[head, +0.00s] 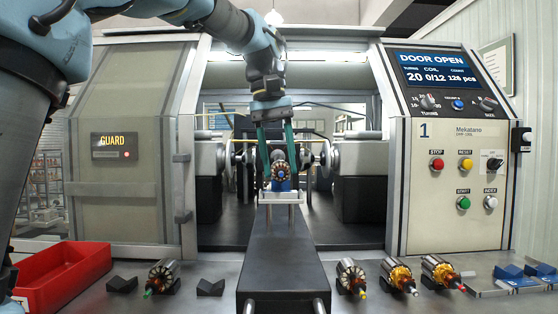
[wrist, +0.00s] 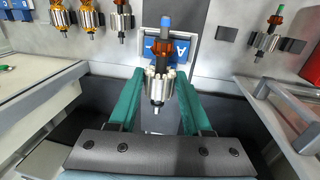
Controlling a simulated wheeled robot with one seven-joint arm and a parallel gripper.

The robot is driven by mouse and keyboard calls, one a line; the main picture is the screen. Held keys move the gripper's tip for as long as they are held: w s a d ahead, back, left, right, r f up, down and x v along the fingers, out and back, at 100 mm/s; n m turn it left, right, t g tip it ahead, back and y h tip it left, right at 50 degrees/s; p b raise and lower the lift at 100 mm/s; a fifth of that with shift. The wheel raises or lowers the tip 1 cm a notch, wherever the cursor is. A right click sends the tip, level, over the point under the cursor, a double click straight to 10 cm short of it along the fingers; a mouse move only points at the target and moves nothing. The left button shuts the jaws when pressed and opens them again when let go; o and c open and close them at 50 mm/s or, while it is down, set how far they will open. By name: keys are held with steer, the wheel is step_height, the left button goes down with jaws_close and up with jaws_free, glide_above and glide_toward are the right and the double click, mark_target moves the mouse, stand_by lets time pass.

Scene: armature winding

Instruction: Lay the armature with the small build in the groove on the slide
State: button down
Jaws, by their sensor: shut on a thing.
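My gripper (head: 277,172) is shut on an armature (head: 279,170) with a silver core and a blue shaft tip, in front of the machine's open bay. In the wrist view the green fingers (wrist: 158,100) stand on either side of the armature's core (wrist: 158,82), and its blue tip points up in the picture. The slide (head: 282,262) runs forward below, with a pale holder (head: 281,197) at its far end. A blue block marked A (wrist: 185,51) lies behind the armature in the wrist view. I cannot tell whether the armature touches the groove.
A red bin (head: 62,277) is at left. Dark machine units (head: 357,195) flank the bay.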

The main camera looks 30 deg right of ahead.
steer(key=shift+f, duration=0.1)
steer(key=shift+c, duration=1.3)
jaws_free()
step_height(320, 180, up, 11)
steer(key=a+p, duration=0.1)
steer(key=shift+w+a+f, duration=0.15)
steer(key=shift+w+a, duration=0.1)
steer(key=shift+w, duration=0.15)
